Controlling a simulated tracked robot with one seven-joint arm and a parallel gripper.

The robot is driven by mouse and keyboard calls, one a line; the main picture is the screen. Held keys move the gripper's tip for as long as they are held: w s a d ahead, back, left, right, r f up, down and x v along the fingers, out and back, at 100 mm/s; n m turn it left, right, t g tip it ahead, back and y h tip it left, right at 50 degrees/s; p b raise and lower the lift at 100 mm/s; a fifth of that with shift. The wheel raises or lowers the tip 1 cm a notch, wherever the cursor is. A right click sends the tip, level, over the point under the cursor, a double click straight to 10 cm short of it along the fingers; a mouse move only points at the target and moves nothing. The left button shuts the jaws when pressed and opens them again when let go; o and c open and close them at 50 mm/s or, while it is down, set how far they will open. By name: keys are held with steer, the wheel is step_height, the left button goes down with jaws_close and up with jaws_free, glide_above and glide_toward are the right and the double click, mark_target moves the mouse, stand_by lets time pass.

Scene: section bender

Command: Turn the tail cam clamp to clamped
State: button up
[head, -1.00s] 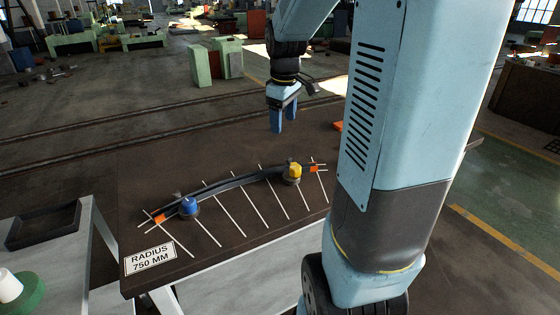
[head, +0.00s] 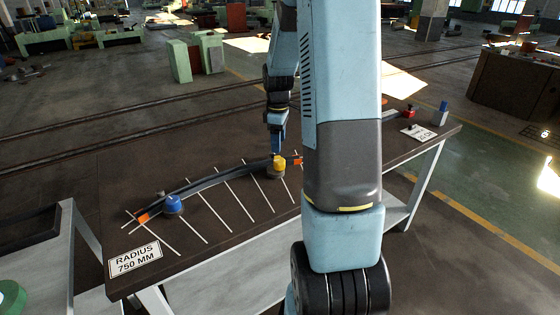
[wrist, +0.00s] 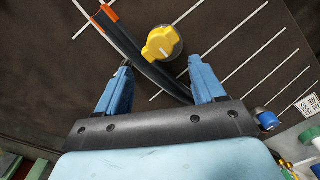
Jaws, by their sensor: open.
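A yellow cam clamp knob (head: 279,163) on a grey round base stands at the right part of the curved bar. In the wrist view the yellow knob (wrist: 160,43) shows a pale pointer mark. A blue knob (head: 173,204) stands near the bar's left end. Which knob is the tail one carries no readable label. The dark curved bar (head: 215,182) has orange ends and runs beside both knobs. My gripper (head: 278,150) points down just above the yellow knob. Its blue fingers (wrist: 162,72) are open and empty, with the knob roughly centred between and just beyond the tips.
White lines cross the dark table (head: 190,250). A "RADIUS 750 MM" sign (head: 135,260) lies at its front left. A red piece (head: 409,112), a blue-topped block (head: 440,114) and another sign (head: 418,132) stand at the right end. My arm hides part of the table.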

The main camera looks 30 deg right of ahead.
mark_target(278, 160)
step_height(278, 160, down, 9)
steer(key=shift+r, duration=0.15)
steer(key=shift+c, duration=0.5)
